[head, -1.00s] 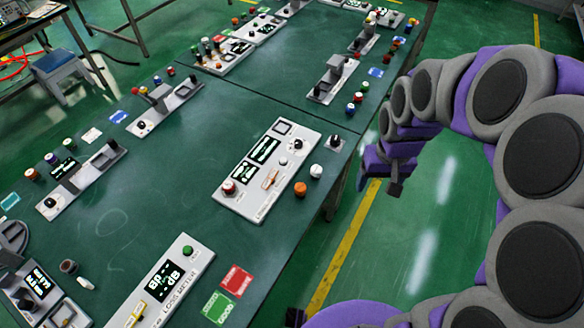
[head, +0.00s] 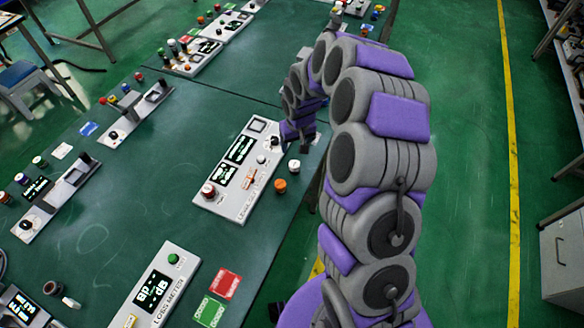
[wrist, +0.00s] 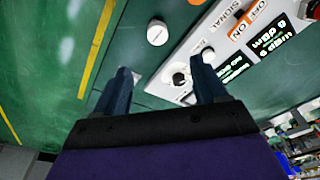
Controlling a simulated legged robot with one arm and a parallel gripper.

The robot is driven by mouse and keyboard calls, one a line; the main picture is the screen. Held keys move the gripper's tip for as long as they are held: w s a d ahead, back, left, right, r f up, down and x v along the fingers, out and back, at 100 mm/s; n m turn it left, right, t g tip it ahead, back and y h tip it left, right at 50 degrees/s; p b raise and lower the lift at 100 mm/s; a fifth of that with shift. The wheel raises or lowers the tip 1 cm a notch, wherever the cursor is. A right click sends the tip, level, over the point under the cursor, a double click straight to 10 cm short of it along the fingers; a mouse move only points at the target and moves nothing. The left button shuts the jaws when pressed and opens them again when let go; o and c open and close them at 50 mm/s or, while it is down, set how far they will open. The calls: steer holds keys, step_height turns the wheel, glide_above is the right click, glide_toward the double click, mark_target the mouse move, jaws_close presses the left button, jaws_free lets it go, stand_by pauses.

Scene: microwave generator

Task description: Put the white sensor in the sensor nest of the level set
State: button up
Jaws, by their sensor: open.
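The white-topped round piece that looks like the white sensor (head: 294,164) stands on the table by the right edge of the panel I take for the level set (head: 230,200). In the wrist view the sensor (wrist: 157,32) is above and between my fingers, apart from both. The panel (wrist: 215,40) lies to its right. A dark-framed square recess (head: 257,125) at the panel's far end may be the sensor nest; it cannot be made out in the wrist view. My gripper (wrist: 163,82) is open and empty, over the table edge near the panel's black knob (wrist: 180,77).
An orange-topped piece (head: 281,186) stands close beside the white one. The panel also carries a red button (head: 208,190) and an orange switch (head: 250,178). A loss meter panel (head: 158,285) and red and green cards (head: 225,283) lie nearer.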

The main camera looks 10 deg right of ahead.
steer(key=b, duration=0.1)
glide_toward(295, 164)
steer(key=f, duration=0.3)
steer(key=w+a+f, duration=0.1)
steer(key=f, duration=0.1)
steer(key=shift+w+f, duration=0.1)
steer(key=shift+f, duration=0.05)
steer(key=f, duration=0.1)
steer(key=f+b, duration=0.1)
steer(key=f, duration=0.3)
steer(key=shift+w+d, duration=0.25)
steer(key=shift+d, duration=0.1)
steer(key=c, duration=1.3)
steer(key=shift+r, duration=0.15)
